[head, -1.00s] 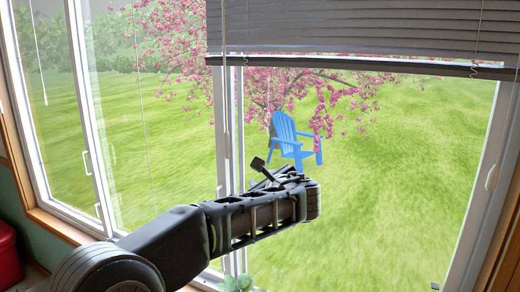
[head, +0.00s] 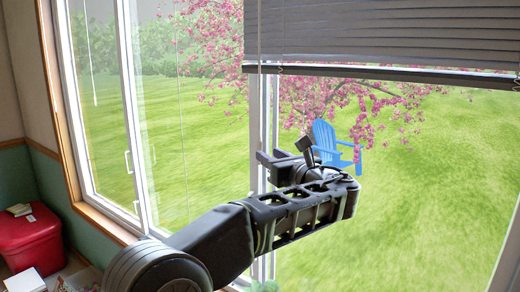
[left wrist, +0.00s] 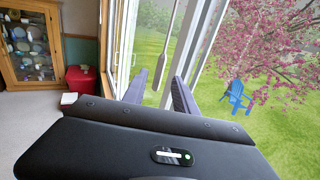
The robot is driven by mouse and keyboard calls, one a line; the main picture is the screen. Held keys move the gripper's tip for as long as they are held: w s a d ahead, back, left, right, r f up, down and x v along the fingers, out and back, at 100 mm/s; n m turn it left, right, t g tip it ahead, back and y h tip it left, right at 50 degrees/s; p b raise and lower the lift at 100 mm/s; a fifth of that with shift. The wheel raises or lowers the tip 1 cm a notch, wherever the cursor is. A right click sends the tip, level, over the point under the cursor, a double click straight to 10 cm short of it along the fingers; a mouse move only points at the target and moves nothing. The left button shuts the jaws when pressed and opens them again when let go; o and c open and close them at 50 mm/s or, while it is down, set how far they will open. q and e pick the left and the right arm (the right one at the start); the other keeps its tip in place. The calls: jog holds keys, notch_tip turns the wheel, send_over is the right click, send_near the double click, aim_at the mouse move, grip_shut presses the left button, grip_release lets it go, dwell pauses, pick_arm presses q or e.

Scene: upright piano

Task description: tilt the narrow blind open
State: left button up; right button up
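A dark slatted blind (head: 390,35) is pulled partway down over the wide window at the right of the head view. No slats show over the narrower panes at left, where a thin cord (head: 183,130) and a short pull (head: 95,75) hang. My left gripper (head: 283,154) is in front of the window post, its fingers apart. In the left wrist view its two fingers (left wrist: 160,94) are open, and a hanging wand (left wrist: 163,58) with a thick lower end shows in the gap, apparently beyond the fingertips. Contact cannot be told. My right gripper is out of view.
A red box (head: 28,240) with small items on top stands by the wall at left. A wooden cabinet (left wrist: 32,45) is farther off in the left wrist view. Wooden window trim (head: 105,225) runs beneath the left panes. A blue chair (head: 335,145) is outside.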

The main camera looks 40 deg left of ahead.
pick_arm(q)
jog(key=p+x, duration=0.1)
jog(key=x, duration=0.5)
jog(key=shift+w+a+p, duration=0.15)
jog(key=shift+a+p, duration=0.15)
jog(key=shift+a, duration=0.05)
jog(key=shift+c, duration=0.5)
grip_shut()
